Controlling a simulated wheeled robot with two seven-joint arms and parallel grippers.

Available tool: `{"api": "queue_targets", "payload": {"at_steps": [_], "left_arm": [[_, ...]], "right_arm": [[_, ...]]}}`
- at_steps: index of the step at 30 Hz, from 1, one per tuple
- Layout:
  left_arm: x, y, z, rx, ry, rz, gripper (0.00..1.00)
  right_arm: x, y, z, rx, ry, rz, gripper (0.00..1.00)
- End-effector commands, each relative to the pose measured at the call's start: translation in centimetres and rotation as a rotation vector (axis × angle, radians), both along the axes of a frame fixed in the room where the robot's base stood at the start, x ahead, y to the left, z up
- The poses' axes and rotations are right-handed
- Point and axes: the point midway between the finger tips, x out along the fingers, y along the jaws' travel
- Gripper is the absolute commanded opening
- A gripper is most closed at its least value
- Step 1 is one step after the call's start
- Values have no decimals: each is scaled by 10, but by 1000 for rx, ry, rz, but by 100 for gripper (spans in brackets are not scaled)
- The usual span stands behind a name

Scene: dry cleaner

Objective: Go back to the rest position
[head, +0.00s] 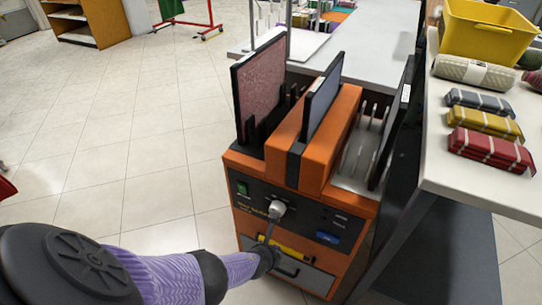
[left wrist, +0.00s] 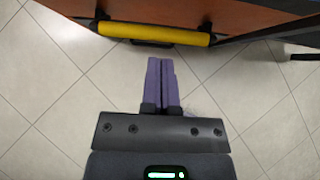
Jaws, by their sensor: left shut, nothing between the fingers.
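My left arm comes in from the lower left in the head view. Its dark gripper end (head: 265,261) is in front of the lower front of an orange and black machine (head: 315,150). In the left wrist view the two purple fingers of my left gripper (left wrist: 160,62) are shut together with nothing between them. A yellow bar (left wrist: 155,33) on the machine lies just ahead of the fingertips, with a visible gap; the bar also shows in the head view (head: 283,248). My right gripper is in neither view.
A white counter (head: 480,185) at the right bears red, yellow and grey bundles, a rolled towel (head: 473,72) and a yellow crate (head: 489,49). Upright panels stand in the machine's slots. A grey plug-like fitting (head: 277,209) sticks out of its front. Tiled floor (head: 120,150) is open at the left.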

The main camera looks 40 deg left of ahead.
Motion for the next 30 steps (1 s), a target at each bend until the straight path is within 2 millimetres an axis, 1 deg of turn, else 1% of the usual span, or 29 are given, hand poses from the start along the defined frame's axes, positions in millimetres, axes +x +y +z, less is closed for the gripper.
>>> {"api": "queue_targets", "payload": {"at_steps": [1, 3, 17, 19, 20, 22, 23, 24, 26, 27, 29, 30], "left_arm": [[2, 0, 16, 0, -4, -1, 0], [2, 0, 19, -1, 0, -1, 0], [0, 0, 15, -5, 5, 3, 0], [-14, -3, 11, -67, 17, 81, 0], [-28, -5, 7, -125, 29, 158, 0], [-80, -11, -7, -324, 67, 458, 0], [-109, -15, -13, -420, 86, 626, 0], [-150, -19, -19, -540, 106, 877, 0], [-210, -26, -25, -685, 119, 1250, 0], [-247, -30, -25, -755, 115, 1491, 0], [-298, -35, -23, -823, 90, 1820, 0], [-327, -38, -20, -849, 63, 2011, 0]], "right_arm": [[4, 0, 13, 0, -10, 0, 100], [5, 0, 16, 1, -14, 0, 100], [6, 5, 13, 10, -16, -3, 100], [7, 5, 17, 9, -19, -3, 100], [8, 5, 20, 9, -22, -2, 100], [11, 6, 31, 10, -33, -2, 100], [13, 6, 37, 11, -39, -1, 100], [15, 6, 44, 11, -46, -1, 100], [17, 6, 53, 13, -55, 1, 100], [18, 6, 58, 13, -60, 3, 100], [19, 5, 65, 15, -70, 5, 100], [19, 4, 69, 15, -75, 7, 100]]}}
